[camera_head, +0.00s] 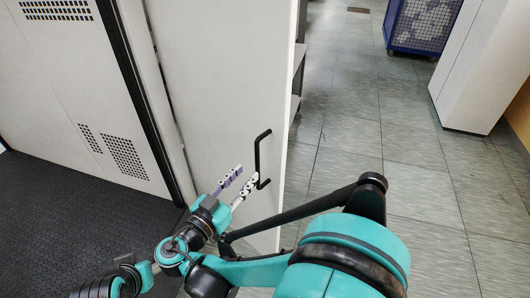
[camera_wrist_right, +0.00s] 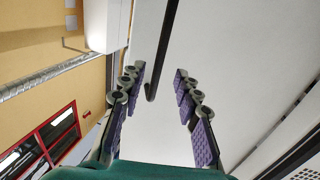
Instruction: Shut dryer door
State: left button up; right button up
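The dryer door (camera_head: 215,75) is a tall white panel in the middle of the head view, standing out from the machine at an angle. A black bar handle (camera_head: 263,155) is fixed near its right edge. My right gripper (camera_head: 247,172) is in front of the door, close to the handle's lower part. In the right wrist view its two purple-padded fingers (camera_wrist_right: 159,72) are spread apart. The handle (camera_wrist_right: 163,60) shows between them there, nearer the left finger, with a visible gap to each.
A white machine body with vent holes (camera_head: 125,160) stands at the left, above a dark mat (camera_head: 60,230). Grey tiled floor (camera_head: 390,130) is clear right of the door. A white cabinet (camera_head: 480,70) and a blue crate-like unit (camera_head: 420,25) stand at the upper right.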

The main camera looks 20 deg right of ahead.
aim_at(256, 163)
jog(key=shift+b+x, duration=0.7)
jog(key=shift+x, duration=2.9)
grip_shut()
